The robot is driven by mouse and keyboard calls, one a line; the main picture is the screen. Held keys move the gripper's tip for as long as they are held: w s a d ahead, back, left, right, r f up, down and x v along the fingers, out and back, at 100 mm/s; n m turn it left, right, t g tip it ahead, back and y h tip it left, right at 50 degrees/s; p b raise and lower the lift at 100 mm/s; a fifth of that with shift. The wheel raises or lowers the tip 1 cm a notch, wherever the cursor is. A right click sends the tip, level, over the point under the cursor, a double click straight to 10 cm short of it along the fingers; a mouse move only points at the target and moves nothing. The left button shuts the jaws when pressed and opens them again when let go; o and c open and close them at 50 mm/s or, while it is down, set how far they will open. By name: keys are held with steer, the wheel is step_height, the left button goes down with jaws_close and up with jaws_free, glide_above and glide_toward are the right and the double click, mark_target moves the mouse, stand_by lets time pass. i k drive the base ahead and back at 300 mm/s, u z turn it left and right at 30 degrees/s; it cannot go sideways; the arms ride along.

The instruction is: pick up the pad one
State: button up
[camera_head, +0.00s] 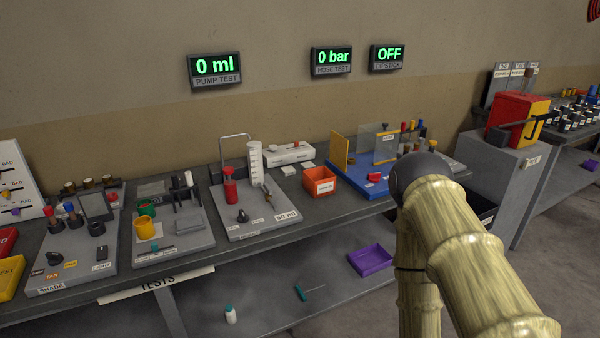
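No label that reads as pad one is legible in this view. A flat grey block (188,226) lies on the second test board, beside a yellow cup (146,228) and a green ring-shaped cup (146,208). A white box (288,154) stands at the back of the bench, and a small white piece (289,170) lies in front of it. I cannot tell whether any of these is the pad. My arm fills the lower right and hides part of the bench's right end. My gripper is not in view.
The long bench carries a shade board (70,262), a pump board (258,222), an orange bin (320,181) and a blue board (352,184) with upright panels. A purple tray (371,261) and a white bottle (231,314) are below. A grey cabinet (505,180) stands right.

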mark_target(288, 170)
steer(key=z, duration=2)
steer(key=i, duration=3.25)
steer(key=u, duration=3.25)
